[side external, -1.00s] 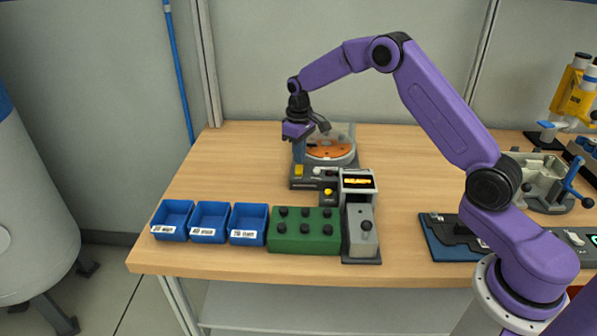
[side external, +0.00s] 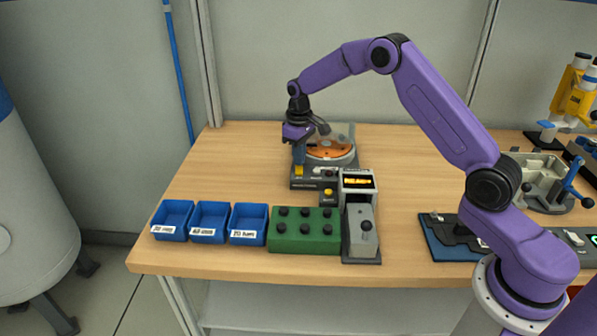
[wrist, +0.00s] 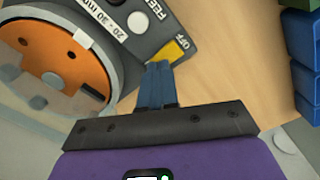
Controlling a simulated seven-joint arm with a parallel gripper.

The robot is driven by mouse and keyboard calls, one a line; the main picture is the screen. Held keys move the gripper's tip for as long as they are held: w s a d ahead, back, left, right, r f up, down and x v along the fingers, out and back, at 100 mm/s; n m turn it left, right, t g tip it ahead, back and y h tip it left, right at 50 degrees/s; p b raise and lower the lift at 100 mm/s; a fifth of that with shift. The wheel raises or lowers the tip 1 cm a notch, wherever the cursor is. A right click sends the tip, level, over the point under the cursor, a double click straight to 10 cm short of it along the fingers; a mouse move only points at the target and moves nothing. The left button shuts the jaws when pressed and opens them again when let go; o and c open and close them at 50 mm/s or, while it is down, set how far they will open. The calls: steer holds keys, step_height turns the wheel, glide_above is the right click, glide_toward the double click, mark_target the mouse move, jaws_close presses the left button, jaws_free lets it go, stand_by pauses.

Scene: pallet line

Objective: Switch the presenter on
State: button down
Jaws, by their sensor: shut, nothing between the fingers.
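The presenter, a dark grey unit with an orange disc under a clear cover (side external: 330,152), stands at the back of the bench. It fills the upper left of the wrist view (wrist: 125,55). Its yellow rocker switch (wrist: 172,51) sits at the unit's corner, with "OFF" lettering beside it. My gripper (side external: 298,166) is shut and empty, pointing down over that corner. In the wrist view its blue fingers (wrist: 158,68) are together at the switch's near edge and cover part of it. I cannot tell whether they touch it.
A green block with black knobs (side external: 304,230) and blue bins (side external: 210,220) line the front edge. Bare bench lies left of the presenter.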

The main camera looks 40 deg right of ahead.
steer(key=shift+f, duration=0.6)
stand_by(0.3)
steer(key=shift+r, duration=3.55)
steer(key=s+a+r+n, duration=0.35)
steer(key=s+a, duration=0.25)
steer(key=s, duration=0.5)
steer(key=s+a+r+n, duration=0.2)
steer(key=s+a+r, duration=0.2)
steer(key=s+a, duration=0.5)
steer(key=s+d+f+n, duration=0.1)
steer(key=s+d+n, duration=0.1)
steer(key=s, duration=1)
steer(key=s+d+n, duration=0.2)
steer(key=s+d, duration=0.3)
steer(key=s, duration=0.6)
steer(key=shift+s+d+f, duration=0.3)
steer(key=shift+s+f, duration=0.05)
steer(key=shift+s, duration=0.05)
